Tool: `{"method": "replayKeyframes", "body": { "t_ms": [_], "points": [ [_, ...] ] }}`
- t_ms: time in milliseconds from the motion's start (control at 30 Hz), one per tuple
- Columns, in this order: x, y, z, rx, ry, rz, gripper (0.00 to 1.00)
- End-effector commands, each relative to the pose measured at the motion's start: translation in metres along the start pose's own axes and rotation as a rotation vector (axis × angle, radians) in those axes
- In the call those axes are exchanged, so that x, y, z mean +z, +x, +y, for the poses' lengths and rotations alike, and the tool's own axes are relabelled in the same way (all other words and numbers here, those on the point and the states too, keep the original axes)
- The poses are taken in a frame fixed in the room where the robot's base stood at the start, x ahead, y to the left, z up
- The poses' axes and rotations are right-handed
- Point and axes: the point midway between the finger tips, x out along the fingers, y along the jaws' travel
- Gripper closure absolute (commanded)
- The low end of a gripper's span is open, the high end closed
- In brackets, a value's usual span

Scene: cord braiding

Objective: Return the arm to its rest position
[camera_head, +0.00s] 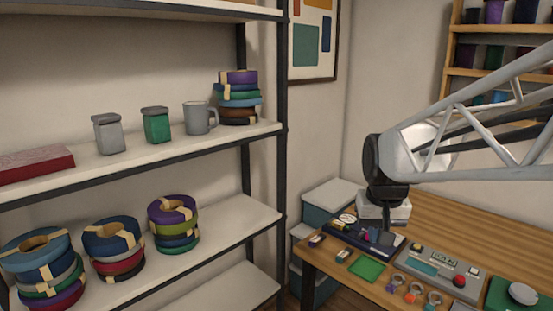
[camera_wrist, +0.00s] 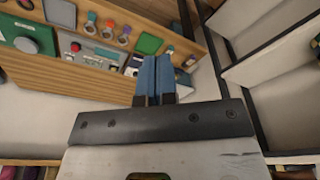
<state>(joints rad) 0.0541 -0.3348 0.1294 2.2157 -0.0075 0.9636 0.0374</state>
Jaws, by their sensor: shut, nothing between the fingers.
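My arm reaches in from the right in the head view. My gripper (camera_head: 387,232) points down at its end, in front of the wooden bench (camera_head: 450,222) or over it; the exact gap cannot be told. In the wrist view my gripper (camera_wrist: 156,76) shows two blue fingers side by side, shut with nothing between them. The bench also shows in the wrist view (camera_wrist: 85,77), with its devices beyond the fingers.
A grey control panel (camera_head: 437,272), a green square (camera_head: 367,269), several ringed items and a dark tray lie on the bench. A shelf (camera_head: 160,155) with cord coils, a mug (camera_head: 197,118) and jars stands left. Stacked boxes (camera_head: 331,196) stand behind the bench's left end.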

Motion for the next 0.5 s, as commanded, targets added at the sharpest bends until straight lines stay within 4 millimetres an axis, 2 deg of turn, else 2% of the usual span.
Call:
{"method": "replayKeyframes", "body": {
  "t_ms": [100, 500],
  "points": [
    [0.033, -0.003, -0.002, -0.001, -0.011, 0.011, 1.00],
    [0.135, 0.003, -0.007, -0.006, -0.047, 0.045, 1.00]
  ]
}}
